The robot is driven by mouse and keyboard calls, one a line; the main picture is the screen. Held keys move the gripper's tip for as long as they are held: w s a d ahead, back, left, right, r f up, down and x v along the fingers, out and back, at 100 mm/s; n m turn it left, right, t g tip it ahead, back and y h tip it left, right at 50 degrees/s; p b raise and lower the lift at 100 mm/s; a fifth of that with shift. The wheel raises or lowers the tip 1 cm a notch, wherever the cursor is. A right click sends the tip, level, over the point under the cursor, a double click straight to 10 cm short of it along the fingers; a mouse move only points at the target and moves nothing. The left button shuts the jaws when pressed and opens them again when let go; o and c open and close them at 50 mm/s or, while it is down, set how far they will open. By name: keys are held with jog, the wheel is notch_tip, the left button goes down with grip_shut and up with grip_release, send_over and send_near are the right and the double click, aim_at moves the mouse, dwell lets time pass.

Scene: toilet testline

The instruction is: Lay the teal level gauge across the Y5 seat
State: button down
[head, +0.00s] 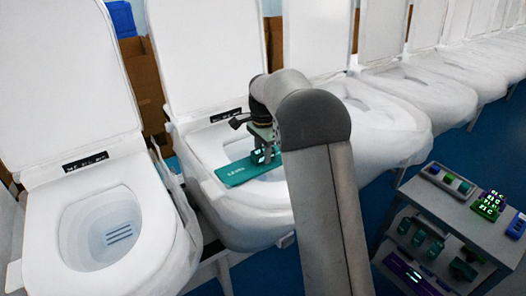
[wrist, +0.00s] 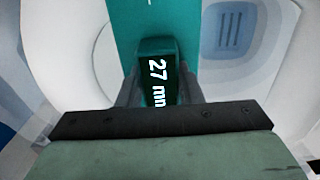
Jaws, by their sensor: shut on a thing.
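The teal level gauge (head: 246,170) is a flat bar marked "LEVEL" with a small raised block. My gripper (head: 264,153) is shut on that block and holds the gauge over the second toilet from the left. In the wrist view my gripper (wrist: 160,88) has one finger on each side of the block, whose display reads "27 mm"; the bar (wrist: 153,22) runs away beyond it. The second toilet's seat (head: 212,200) lies below the gauge, partly hidden by my arm. I cannot tell whether the gauge touches it. The seat labels are too small to read.
An uncovered toilet (head: 105,225) with blue stripes in its bowl stands at the left. Plastic-wrapped toilets (head: 385,115) line up to the right. A grey cart (head: 450,215) with several small devices stands at the lower right. Raised lids (head: 205,55) stand behind the seats.

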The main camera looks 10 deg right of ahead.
jog(key=c, duration=1)
grip_release()
notch_tip(320, 180, up, 12)
jog(key=s+f+n, duration=0.4)
jog(key=s, duration=0.8)
jog(key=s+f+n, duration=0.4)
jog(key=s+n, duration=0.1)
jog(key=s, duration=0.8)
jog(key=s+f+n, duration=0.4)
jog(key=s, duration=0.8)
jog(key=shift+s+d+f+n+t, duration=0.1)
jog(key=shift+s+d+n+t, duration=0.1)
jog(key=shift+n+t, duration=0.15)
